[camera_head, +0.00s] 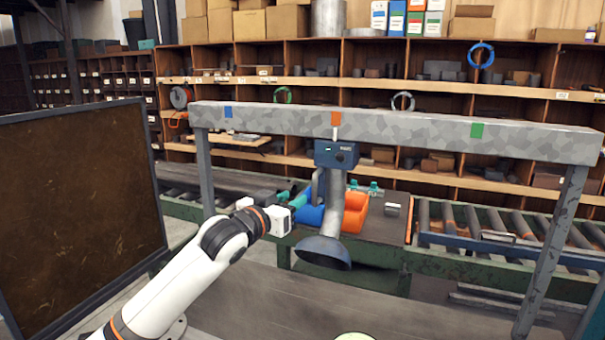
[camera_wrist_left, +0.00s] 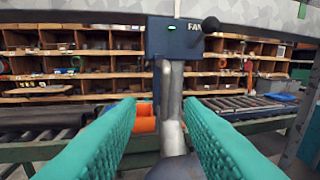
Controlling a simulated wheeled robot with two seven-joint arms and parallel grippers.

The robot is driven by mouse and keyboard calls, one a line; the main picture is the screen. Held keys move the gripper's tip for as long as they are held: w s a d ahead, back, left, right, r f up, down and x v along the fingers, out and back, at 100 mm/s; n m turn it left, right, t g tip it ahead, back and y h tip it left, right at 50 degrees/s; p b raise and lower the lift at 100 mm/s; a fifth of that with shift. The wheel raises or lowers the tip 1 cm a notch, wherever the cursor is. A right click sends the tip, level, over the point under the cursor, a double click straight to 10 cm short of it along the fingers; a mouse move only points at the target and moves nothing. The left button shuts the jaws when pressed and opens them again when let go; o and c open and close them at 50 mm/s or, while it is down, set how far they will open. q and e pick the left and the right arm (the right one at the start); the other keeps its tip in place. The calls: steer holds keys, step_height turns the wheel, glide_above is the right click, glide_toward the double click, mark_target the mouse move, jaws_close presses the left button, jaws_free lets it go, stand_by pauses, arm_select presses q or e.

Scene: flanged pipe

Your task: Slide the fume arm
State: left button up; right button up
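The fume arm hangs from a grey overhead beam (camera_head: 400,128). It has a dark blue carriage box (camera_head: 336,154), a grey duct (camera_head: 334,205) and a flared hood (camera_head: 322,253). The box is below the beam's orange mark (camera_head: 336,118); a blue mark (camera_head: 228,112) is to its left, a green mark (camera_head: 477,130) to its right. My left gripper (camera_head: 302,197), with teal fingers, is just left of the duct. In the left wrist view its fingers (camera_wrist_left: 160,106) are spread; the duct (camera_wrist_left: 172,100) appears between their tips, below the box (camera_wrist_left: 174,38). Contact is not visible. My right gripper is out of view.
A dark brown framed panel (camera_head: 80,215) stands at left. A roller conveyor (camera_head: 500,225) runs at right. Beam posts (camera_head: 550,250) stand at each side; shelves fill the back.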

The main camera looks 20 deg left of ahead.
mark_target(313, 184)
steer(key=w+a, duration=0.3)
arm_select(q)
steer(key=w+d, duration=0.1)
steer(key=w, duration=0.1)
steer(key=w+r+p, duration=0.1)
steer(key=w+d+r+p, duration=0.1)
steer(key=w, duration=0.1)
steer(key=shift+w+d, duration=0.3)
steer(key=w, duration=0.2)
steer(key=w+p, duration=0.1)
steer(key=shift+w+f, duration=0.1)
steer(key=shift+f, duration=0.15)
steer(key=shift+p+x, duration=0.3)
steer(key=shift+x, duration=0.5)
steer(key=shift+w+d, duration=0.15)
steer(key=shift+w, duration=0.25)
steer(key=shift+f, duration=0.1)
jaws_close()
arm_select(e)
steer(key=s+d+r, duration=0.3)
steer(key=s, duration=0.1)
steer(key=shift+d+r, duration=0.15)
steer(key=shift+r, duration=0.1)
